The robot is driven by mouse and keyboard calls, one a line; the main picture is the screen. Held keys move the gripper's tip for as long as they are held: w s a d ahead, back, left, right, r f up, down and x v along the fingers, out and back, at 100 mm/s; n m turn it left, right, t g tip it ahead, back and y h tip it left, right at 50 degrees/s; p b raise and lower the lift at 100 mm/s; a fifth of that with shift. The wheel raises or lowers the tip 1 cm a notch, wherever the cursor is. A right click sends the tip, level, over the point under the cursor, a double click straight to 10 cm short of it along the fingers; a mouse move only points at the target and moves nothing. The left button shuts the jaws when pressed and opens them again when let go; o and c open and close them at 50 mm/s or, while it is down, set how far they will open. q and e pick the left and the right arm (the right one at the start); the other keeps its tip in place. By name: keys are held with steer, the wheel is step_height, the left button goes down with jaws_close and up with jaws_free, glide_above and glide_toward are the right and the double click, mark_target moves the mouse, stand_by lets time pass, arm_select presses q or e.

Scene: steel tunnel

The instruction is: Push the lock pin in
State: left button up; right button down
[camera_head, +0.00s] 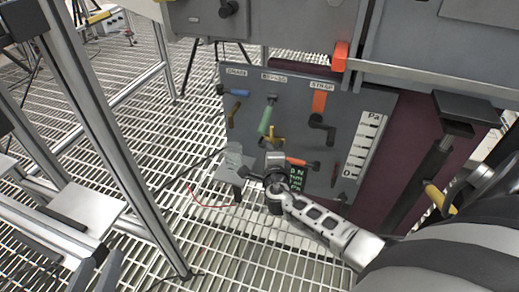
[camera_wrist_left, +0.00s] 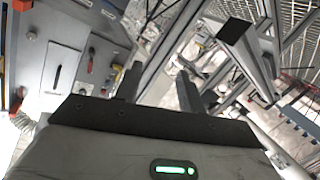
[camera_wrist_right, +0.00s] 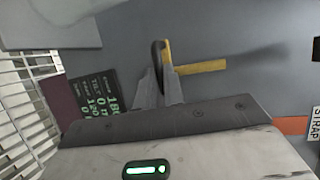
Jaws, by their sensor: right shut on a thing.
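A yellow T-shaped handle (camera_head: 275,141), which may be the lock pin, stands out from the grey panel (camera_head: 245,145). In the right wrist view the yellow handle (camera_wrist_right: 200,66) has a dark round piece at its left end. My right gripper (camera_head: 276,162) is at the panel, its fingers closed on this part; they hide where it meets the panel. In the right wrist view the right fingertips (camera_wrist_right: 159,75) sit at its left end. My left gripper (camera_wrist_left: 160,80) is open and empty, its fingers apart.
A dark display (camera_head: 297,180) with green text is close to my right gripper. Metal frame posts stand at left.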

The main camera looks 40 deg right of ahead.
arm_select(q)
steer(key=shift+s+a+f+y, duration=0.2)
steer(key=shift+a+f+y, duration=0.1)
arm_select(e)
steer(key=shift+r, duration=0.35)
steer(key=c, duration=1.5)
jaws_free()
steer(key=shift+r, duration=0.15)
arm_select(q)
steer(key=shift+r, duration=0.15)
arm_select(e)
steer(key=shift+a, duration=0.1)
